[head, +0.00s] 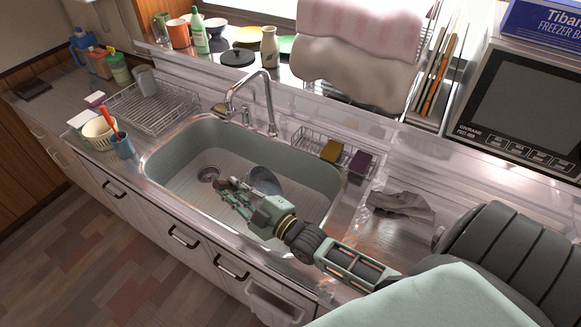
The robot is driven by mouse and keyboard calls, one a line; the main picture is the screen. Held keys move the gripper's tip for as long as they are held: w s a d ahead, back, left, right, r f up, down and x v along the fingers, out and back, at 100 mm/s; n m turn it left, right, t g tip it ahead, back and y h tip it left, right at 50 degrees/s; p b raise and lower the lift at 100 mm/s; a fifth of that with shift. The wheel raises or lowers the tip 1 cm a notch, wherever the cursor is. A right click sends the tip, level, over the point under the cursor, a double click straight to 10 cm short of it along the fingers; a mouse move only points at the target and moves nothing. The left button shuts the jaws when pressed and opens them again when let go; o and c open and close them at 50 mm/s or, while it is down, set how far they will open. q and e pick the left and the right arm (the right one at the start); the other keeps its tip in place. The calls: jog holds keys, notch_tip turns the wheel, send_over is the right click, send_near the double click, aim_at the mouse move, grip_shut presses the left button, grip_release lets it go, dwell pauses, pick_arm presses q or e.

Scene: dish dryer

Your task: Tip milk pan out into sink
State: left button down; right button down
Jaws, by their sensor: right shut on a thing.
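The sink (312,178) is a grey-green basin in the steel counter, with a drain at its left end. My right gripper (230,193) reaches into the space over the sink from the right. It is shut on what looks like the brown handle of the milk pan. A round blue-grey part of the milk pan (266,180) shows just behind the gripper, and it looks tilted. The gripper hides much of the pan, and I cannot see its inside or whether it touches the basin. My left gripper is not in view.
A tall tap (269,103) rises behind the sink. A wire dish rack (152,108) stands to the left, near a blue cup (122,148). A wire basket with sponges (331,151) is at the back right. A grey cloth (402,204) lies on the right counter.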

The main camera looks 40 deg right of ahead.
jog(key=shift+s+d+r+m+t+b, duration=0.55)
jog(key=shift+d+r+b, duration=0.25)
jog(key=shift+b, duration=0.25)
jog(key=shift+s+d+r+m+t+b, duration=0.3)
jog(key=shift+s+d+m+t+b, duration=0.15)
jog(key=shift+b, duration=0.2)
jog(key=shift+s+d+r+m+t+b, duration=0.2)
jog(key=shift+s+d+r+b, duration=0.1)
jog(key=shift+d+b, duration=0.3)
jog(key=shift+s+d+r+m+t+b, duration=0.25)
jog(key=shift+s+d+m+t+b, duration=0.3)
jog(key=shift+b, duration=0.4)
jog(key=shift+s+d+r+m+t+b, duration=0.2)
jog(key=shift+s+d+m+t+b, duration=0.3)
jog(key=shift+b, duration=0.4)
